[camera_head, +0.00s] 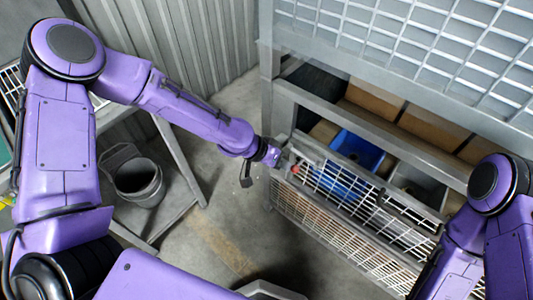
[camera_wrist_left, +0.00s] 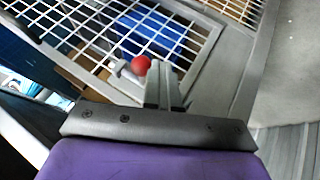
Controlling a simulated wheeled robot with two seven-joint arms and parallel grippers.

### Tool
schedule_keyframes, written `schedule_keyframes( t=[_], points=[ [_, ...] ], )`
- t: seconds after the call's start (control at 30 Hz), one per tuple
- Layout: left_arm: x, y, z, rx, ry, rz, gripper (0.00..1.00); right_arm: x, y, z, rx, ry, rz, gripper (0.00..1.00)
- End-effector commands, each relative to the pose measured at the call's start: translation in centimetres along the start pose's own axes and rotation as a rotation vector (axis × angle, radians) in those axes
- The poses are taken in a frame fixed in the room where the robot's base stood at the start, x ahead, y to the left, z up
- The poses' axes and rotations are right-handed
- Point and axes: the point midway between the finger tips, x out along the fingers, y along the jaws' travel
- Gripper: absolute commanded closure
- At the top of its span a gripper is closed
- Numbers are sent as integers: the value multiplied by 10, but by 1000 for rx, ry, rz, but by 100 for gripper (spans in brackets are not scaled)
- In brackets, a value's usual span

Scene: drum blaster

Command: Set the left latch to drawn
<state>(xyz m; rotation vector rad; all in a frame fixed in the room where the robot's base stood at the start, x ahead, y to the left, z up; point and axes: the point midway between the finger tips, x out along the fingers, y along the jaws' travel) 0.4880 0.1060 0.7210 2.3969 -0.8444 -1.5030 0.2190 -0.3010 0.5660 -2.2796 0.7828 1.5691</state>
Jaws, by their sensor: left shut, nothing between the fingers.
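The left latch shows as a red ball knob (camera_head: 296,169) at the left end of a mesh panel. The red knob is also in the left wrist view (camera_wrist_left: 141,64), on a short pale rod at the panel's frame. My left gripper (camera_head: 282,161) is at the panel's left corner, close to the knob. In the left wrist view its fingers (camera_wrist_left: 161,78) are shut and empty, just right of the knob. I cannot tell whether they touch the knob. My right arm comes in at the lower right, but its gripper is out of view.
The mesh panel (camera_head: 350,205) fronts a metal cabinet holding a blue bin (camera_head: 357,150) and brown boxes (camera_head: 375,100). A grey bucket (camera_head: 138,182) stands at the left beside a metal stand's leg (camera_head: 180,160). The concrete floor (camera_head: 225,235) between is largely clear.

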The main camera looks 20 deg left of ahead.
Motion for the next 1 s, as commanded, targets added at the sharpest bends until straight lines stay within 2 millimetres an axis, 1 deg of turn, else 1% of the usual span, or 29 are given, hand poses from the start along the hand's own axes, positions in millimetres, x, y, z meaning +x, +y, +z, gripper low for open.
schedule_keyframes(
  t=[0.07,0.2,0.27,0.4,0.5,0.6,0.77,1.0],
  points=[
    [-3,-8,1,-1,-1,2,100,0,0,0,0,0,0,57],
    [-11,-34,3,-1,0,4,100,0,0,0,0,0,0,57],
    [-28,-32,0,5,3,4,100,-4,0,-2,0,0,0,57],
    [-62,-31,0,6,2,5,100,-8,1,-4,0,0,0,57],
    [-83,-31,0,8,1,5,100,-12,1,-5,0,0,0,57],
    [-98,-32,0,8,-1,5,100,-14,1,-6,0,0,0,57],
    [-110,-32,1,5,-2,5,100,-15,1,-6,0,0,0,57],
    [-110,-33,2,4,-4,5,100,-15,1,-6,0,0,0,57]
  ],
)
